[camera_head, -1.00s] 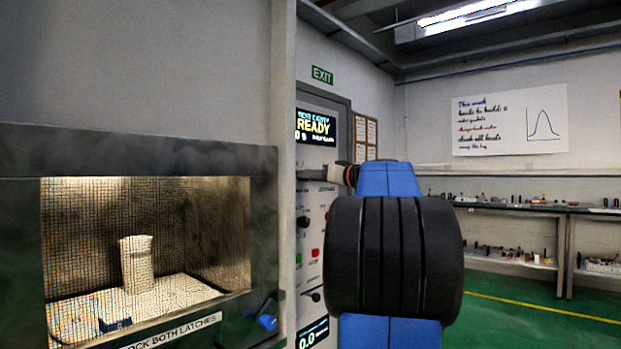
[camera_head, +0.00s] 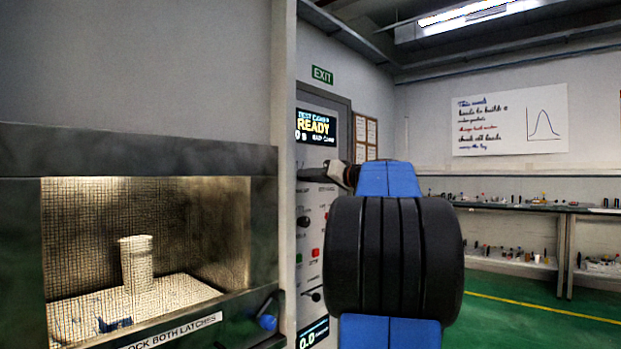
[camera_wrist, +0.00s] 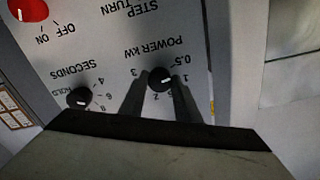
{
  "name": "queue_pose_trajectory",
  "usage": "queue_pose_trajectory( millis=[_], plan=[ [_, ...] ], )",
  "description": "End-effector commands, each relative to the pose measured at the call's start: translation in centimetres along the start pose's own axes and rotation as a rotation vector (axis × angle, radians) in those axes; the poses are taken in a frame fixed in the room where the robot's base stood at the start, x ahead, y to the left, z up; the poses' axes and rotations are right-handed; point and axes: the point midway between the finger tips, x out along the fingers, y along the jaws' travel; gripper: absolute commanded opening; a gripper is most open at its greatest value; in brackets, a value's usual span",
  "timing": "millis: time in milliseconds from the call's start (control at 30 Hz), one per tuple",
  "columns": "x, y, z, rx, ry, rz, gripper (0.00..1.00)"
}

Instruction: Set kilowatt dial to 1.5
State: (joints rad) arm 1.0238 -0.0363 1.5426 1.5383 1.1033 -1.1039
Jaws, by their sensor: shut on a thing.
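The kilowatt dial (camera_wrist: 159,80), a black round knob marked POWER KW, shows upside down in the wrist view. In the head view my gripper (camera_head: 328,174) reaches the grey panel, and the dial is hidden there.
A second black knob marked SECONDS (camera_wrist: 79,99) and a red ON/OFF knob (camera_wrist: 29,9) sit close by on the panel. A screen (camera_head: 316,127) reads READY. The lit microwave cavity (camera_head: 150,240) holding a pale cylinder is at left.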

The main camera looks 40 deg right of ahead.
Motion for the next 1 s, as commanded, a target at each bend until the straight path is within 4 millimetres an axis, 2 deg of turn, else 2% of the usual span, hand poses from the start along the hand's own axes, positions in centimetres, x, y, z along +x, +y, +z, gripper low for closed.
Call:
queue_pose_trajectory(
  millis=[1000],
  plan=[
    [-0.02,0.06,0.02,0.959,0.0,0.001,0.07]
  ],
)
